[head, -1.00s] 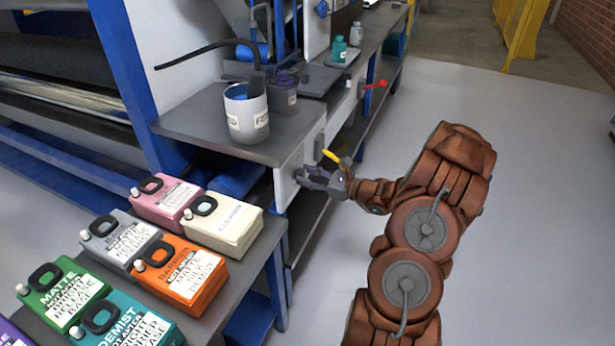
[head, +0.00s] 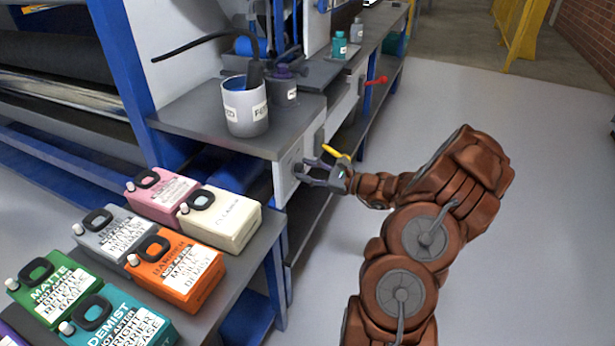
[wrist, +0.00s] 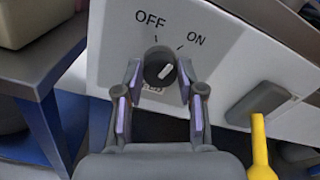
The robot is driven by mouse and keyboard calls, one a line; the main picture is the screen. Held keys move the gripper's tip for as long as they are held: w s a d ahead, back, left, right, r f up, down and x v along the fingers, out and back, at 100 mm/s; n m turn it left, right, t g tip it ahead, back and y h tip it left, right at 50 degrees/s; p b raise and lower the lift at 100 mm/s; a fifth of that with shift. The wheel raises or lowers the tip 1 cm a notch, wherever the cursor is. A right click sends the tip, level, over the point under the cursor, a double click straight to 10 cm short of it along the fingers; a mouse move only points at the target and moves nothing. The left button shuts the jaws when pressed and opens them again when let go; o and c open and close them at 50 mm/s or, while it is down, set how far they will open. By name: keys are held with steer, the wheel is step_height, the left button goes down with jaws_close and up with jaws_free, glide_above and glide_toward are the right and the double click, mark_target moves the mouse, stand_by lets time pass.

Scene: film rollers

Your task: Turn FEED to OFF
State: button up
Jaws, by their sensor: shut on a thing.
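The dark round knob (wrist: 153,62) sits on a white panel (wrist: 112,45) marked OFF at its upper left and ON at its upper right. Its white pointer slants up and right, toward the ON mark. A small label below the knob is partly covered and unreadable. In the wrist view my gripper (wrist: 159,70) has a finger on each side of the knob and is shut on it. In the head view my gripper (head: 307,170) reaches the knob (head: 298,168) on the front of the bench from the right.
A yellow lever (wrist: 260,150) stands close to my gripper's right, with a grey paddle (wrist: 258,103) beyond it. A red handle (head: 377,81) sticks out farther along. Labelled canisters (head: 222,217) fill the near table, and a cup (head: 243,106) stands above the panel. Floor at right is clear.

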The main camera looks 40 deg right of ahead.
steer(key=n+b, duration=0.6)
steer(key=shift+a+f, duration=0.15)
steer(key=shift+f, duration=0.25)
steer(key=n+b, duration=0.3)
steer(key=shift+r, duration=0.15)
steer(key=o, duration=1.1)
steer(key=shift+r, duration=0.1)
steer(key=shift+o, duration=0.2)
steer(key=shift+s, duration=0.1)
steer(key=v, duration=1.2)
